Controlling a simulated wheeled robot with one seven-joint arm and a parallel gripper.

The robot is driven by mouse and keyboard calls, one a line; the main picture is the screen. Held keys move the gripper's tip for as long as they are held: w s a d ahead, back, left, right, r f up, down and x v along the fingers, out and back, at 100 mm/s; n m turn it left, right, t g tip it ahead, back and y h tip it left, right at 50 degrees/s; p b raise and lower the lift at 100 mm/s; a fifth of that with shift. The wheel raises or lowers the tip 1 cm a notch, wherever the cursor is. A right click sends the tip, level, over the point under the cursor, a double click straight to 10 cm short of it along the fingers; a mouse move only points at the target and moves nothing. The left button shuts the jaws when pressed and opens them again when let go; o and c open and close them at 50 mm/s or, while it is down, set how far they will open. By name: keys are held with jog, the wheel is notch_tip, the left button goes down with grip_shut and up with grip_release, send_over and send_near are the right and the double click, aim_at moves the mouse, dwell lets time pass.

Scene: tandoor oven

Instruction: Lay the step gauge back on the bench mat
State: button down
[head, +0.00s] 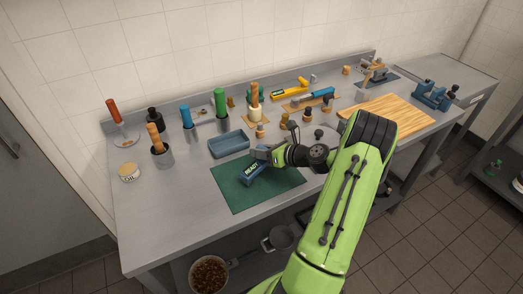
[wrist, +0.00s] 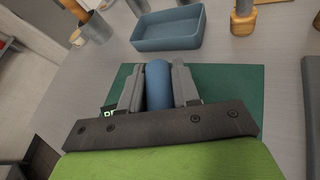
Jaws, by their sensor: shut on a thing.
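The green bench mat (head: 232,194) lies flat on the steel bench; it also shows in the wrist view (wrist: 225,85). My gripper (head: 262,156) is over the mat's back part. In the wrist view my gripper (wrist: 158,90) has its grey fingers shut on both sides of a rounded blue piece (wrist: 158,82), which looks like the step gauge. In the head view a blue body with a dark READY label (head: 252,171) shows just below the fingers, over the mat. Whether it touches the mat I cannot tell. My fingers and wrist hide part of it.
A blue-grey tray (head: 229,146) stands just behind the mat. Several tools stand along the back. A wooden board (head: 400,116) lies at right. The mat's front is clear.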

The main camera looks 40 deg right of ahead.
jog(key=shift+f, duration=0.3)
jog(key=shift+f, duration=0.25)
jog(key=c, duration=0.7)
grip_release()
jog(key=shift+c, duration=0.2)
jog(key=shift+o, duration=0.4)
jog(key=o, duration=0.7)
jog(key=shift+c, duration=0.2)
jog(key=shift+p+v, duration=2.65)
jog(key=shift+v, duration=1.9)
